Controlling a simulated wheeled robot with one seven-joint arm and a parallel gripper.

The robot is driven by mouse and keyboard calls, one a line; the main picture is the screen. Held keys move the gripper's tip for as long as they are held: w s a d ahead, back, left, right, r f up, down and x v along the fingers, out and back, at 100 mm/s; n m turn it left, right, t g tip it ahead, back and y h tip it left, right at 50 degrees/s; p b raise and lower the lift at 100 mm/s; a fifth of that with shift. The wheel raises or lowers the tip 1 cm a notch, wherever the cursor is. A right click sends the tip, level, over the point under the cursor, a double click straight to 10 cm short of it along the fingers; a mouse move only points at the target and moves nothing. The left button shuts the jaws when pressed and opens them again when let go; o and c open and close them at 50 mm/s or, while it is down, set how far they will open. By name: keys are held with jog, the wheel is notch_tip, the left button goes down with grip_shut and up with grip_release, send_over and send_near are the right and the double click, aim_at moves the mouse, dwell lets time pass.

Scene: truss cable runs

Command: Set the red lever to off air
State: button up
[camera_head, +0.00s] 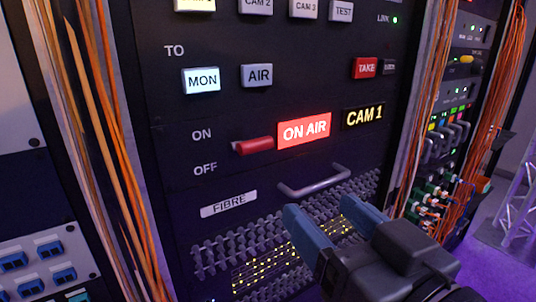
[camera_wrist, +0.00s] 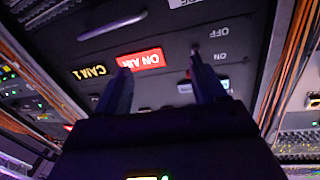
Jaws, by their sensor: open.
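The red lever (camera_head: 254,146) sticks out of the dark panel, to the right of the ON label (camera_head: 202,135) and the OFF label (camera_head: 205,168), at a height between them. Beside it the red ON AIR sign (camera_head: 304,129) is lit. My gripper (camera_head: 316,212) is open and empty, below and to the right of the lever, apart from it. In the wrist view, which is upside down, the ON AIR sign (camera_wrist: 141,60) shows between the fingers of my gripper (camera_wrist: 160,65). The lever cannot be made out clearly there, close to one finger's tip.
A grey bar handle (camera_head: 314,187) juts out below the sign. Under it is a patch field with several yellow lights (camera_head: 290,248). Orange cable bundles (camera_head: 105,150) run down both sides.

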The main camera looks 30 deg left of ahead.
aim_at(259, 147)
jog(key=a+r+n+g, duration=0.1)
jog(key=r, duration=0.1)
jog(key=s+a+r+n+g+y, duration=0.1)
jog(key=a+r, duration=0.1)
jog(key=a+r+n, duration=0.1)
jog(key=r, duration=0.1)
jog(key=shift+s+a+r+g+y, duration=0.15)
jog(key=shift+s+a+g+y, duration=0.15)
jog(key=shift+s+g, duration=0.1)
jog(key=shift+a+r, duration=0.1)
jog(key=shift+a, duration=0.2)
jog(key=p+x, duration=0.1)
jog(key=x, duration=0.6)
jog(key=shift+a, duration=0.1)
jog(key=shift+w, duration=0.1)
jog(key=shift+c, duration=0.5)
jog(key=c, duration=0.9)
jog(key=shift+o, duration=0.2)
jog(key=shift+f, duration=0.2)
